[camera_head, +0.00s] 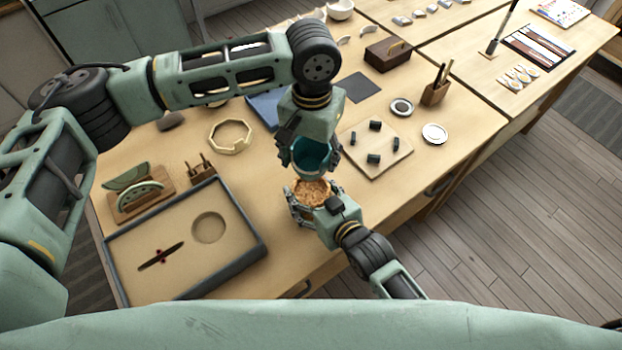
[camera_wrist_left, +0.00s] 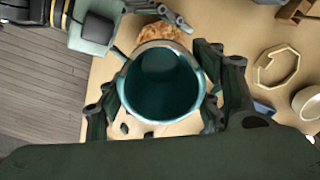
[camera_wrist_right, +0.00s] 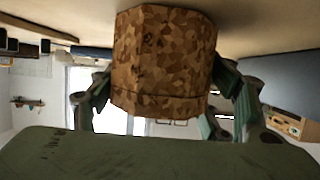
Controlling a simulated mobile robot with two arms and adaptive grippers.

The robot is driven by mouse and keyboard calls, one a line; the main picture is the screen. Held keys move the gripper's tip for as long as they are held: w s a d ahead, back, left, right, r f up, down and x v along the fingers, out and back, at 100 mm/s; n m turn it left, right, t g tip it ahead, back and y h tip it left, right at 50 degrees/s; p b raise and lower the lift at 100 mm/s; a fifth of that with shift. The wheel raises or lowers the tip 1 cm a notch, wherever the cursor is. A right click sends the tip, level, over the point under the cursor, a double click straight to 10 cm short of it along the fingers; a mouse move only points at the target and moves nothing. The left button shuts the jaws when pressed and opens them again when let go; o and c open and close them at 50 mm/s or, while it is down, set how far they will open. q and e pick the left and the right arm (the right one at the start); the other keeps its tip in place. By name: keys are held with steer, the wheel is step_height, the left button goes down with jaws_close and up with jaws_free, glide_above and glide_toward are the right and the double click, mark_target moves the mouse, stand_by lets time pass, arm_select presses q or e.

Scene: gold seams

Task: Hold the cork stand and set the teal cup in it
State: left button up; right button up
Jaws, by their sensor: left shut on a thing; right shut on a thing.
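The teal cup (camera_head: 311,157) is held by my left gripper (camera_head: 308,150), just above and slightly behind the cork stand in the head view. In the left wrist view the cup (camera_wrist_left: 162,85) shows its open mouth, with the fingers closed on both sides. The cork stand (camera_head: 312,191) is held by my right gripper (camera_head: 315,205) near the table's front edge. In the right wrist view the stand (camera_wrist_right: 163,60) is a faceted, speckled brown block between the fingers. Part of the stand (camera_wrist_left: 155,35) shows behind the cup in the left wrist view. Whether cup and stand touch cannot be told.
A grey-rimmed tray (camera_head: 255,258) with a round recess lies at the left front. A board (camera_head: 385,165) with several dark pieces lies right of the cup. A pale ring (camera_head: 230,136), a wooden rack (camera_head: 200,170) and a pencil holder (camera_head: 436,93) stand around.

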mark_target(312, 167)
arm_select(q)
steer(key=shift+f, duration=3.45)
steer(key=shift+f, duration=1.4)
stand_by(0.8)
steer(key=shift+r, duration=0.1)
steer(key=shift+r, duration=1.85)
steer(key=shift+f, duration=0.15)
steer(key=shift+f, duration=0.4)
steer(key=shift+f, duration=0.15)
